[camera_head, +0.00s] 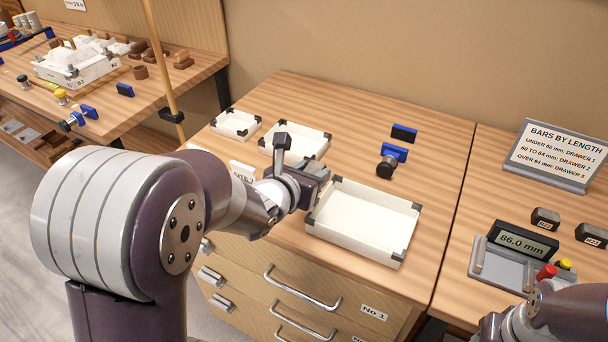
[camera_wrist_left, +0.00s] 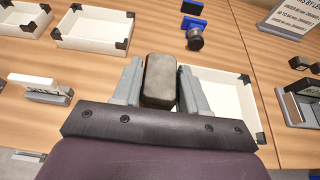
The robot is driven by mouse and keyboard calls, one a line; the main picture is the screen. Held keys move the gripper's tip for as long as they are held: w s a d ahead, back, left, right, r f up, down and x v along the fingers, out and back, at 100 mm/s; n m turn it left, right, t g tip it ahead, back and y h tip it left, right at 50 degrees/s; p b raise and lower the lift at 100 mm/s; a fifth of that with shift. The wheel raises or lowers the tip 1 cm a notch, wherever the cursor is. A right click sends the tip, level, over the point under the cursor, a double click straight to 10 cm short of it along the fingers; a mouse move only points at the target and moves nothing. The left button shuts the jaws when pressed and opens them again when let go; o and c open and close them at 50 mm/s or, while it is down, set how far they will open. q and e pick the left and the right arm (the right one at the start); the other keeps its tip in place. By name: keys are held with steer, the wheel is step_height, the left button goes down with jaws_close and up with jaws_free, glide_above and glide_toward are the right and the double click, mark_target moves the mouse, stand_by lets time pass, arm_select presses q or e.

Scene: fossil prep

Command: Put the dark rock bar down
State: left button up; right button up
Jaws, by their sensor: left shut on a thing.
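The dark rock bar (camera_wrist_left: 160,80) is a dark brown-grey block held between the fingers of my left gripper in the left wrist view. My left gripper (camera_head: 300,182) is shut on it, above the table near the left edge of the large white tray (camera_head: 322,231). The large tray looks empty and also shows in the left wrist view (camera_wrist_left: 258,110), to the right of the gripper. In the head view the gripper partly hides the bar. Part of my right arm shows at the lower right; its gripper is out of frame.
Two smaller white trays (camera_head: 324,143) (camera_head: 238,124) stand behind. Blue-and-black items (camera_head: 404,133) lie at the back. At right are a gauge reading 86.0 mm (camera_head: 522,241), two labelled dark bars (camera_head: 545,217) and a length sign (camera_head: 555,150). Drawers (camera_head: 303,291) are below the table's front edge.

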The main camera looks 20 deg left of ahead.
arm_select(q)
steer(key=w+a+f, duration=0.1)
steer(key=a+f, duration=0.1)
steer(key=a, duration=0.1)
steer(key=w+a+f+p, duration=0.1)
steer(key=w+a+f, duration=0.1)
steer(key=a, duration=0.1)
steer(key=w+a+f, duration=0.2)
steer(key=a, duration=0.2)
steer(key=shift+w+a+f+p, duration=0.1)
steer(key=shift+w+f+p, duration=0.05)
steer(key=shift+f+p, duration=0.15)
step_height(320, 180, down, 4)
steer(key=shift+a+r, duration=0.1)
steer(key=shift+r, duration=0.15)
steer(key=shift+w+f, duration=0.15)
steer(key=shift+f, duration=0.25)
steer(key=shift+f+b, duration=0.2)
steer(key=shift+b, duration=0.1)
steer(key=o, duration=0.9)
steer(key=shift+r, duration=0.1)
